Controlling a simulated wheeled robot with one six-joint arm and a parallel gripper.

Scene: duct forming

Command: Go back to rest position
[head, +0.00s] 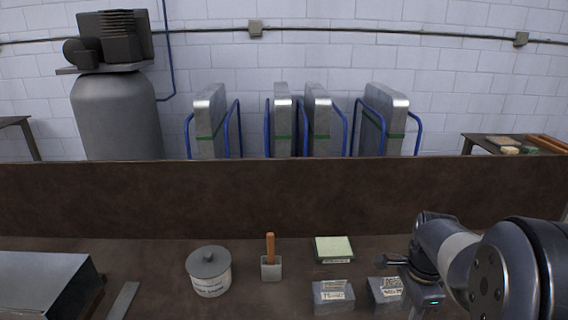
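My gripper (397,285) is at the lower right of the head view, at the end of my arm, which reaches in from the right edge. It is over or just beside a grey block with a paper label (384,291), partly covering it. I cannot tell whether the two touch. The fingers are small and partly hidden by the wrist, so their opening is unclear. I see no object clearly held.
A sheet-metal duct (45,285) lies left. A brown backboard (280,197) rises behind.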

